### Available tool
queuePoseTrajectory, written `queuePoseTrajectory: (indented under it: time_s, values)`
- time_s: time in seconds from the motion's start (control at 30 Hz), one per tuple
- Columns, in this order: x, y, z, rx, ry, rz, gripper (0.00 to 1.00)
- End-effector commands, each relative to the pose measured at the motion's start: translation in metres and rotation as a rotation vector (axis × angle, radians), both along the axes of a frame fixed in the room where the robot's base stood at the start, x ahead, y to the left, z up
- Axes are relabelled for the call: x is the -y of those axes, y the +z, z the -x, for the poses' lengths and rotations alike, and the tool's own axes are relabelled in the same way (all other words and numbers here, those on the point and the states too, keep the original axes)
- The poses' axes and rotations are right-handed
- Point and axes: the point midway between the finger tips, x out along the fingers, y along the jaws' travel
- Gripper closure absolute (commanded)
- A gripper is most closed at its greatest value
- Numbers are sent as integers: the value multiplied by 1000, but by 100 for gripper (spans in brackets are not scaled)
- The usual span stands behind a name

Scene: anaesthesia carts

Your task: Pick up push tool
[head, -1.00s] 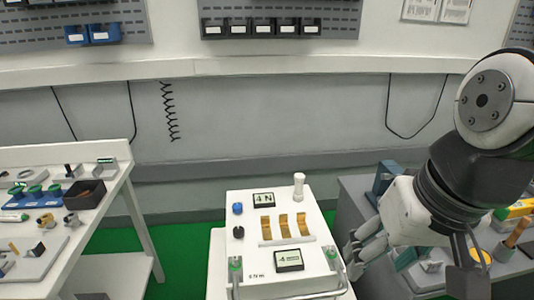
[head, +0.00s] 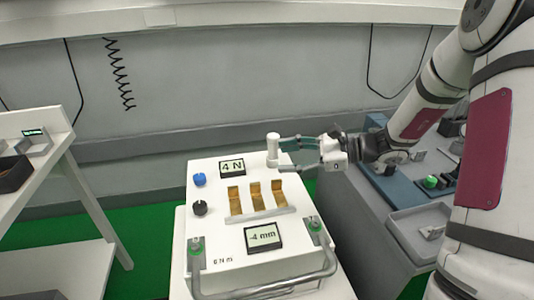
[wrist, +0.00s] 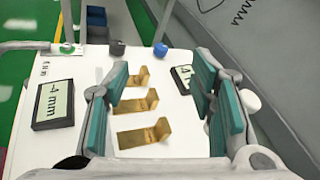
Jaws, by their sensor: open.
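A white upright post with a rounded top (head: 272,150), probably the push tool, stands at the back right corner of the white cart top (head: 215,255). My gripper (head: 284,154) reaches in from the right, just above the cart top, with its teal-padded fingers close to the post in the head view. The wrist view shows my gripper (wrist: 157,75) open and empty. There the post's round white top (wrist: 249,100) shows just outside the right-hand fingers, not between them. I cannot tell whether they touch it.
Gold brackets (head: 255,197) stand mid-cart in a row. A 4 N display (head: 231,167), a -4 mm display (head: 263,237) and blue (head: 199,179) and black (head: 199,208) knobs surround them. A metal handle (head: 265,290) runs along the front. A grey bench (head: 345,215) stands right.

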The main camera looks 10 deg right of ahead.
Motion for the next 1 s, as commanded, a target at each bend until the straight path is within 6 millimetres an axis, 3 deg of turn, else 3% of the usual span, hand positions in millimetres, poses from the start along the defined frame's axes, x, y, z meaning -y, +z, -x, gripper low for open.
queuePoseTrajectory:
  time_s: [0.03,0.2,0.4,0.53,0.8,1.0]
  values:
    - [16,-23,-16,-28,-71,-70,49]
    - [62,-67,-54,-81,-270,-259,49]
    - [91,-93,-73,-105,-391,-368,49]
    - [87,-96,-83,-108,-405,-383,49]
    - [51,-96,-117,-109,-403,-382,49]
    - [37,-95,-133,-109,-405,-380,49]
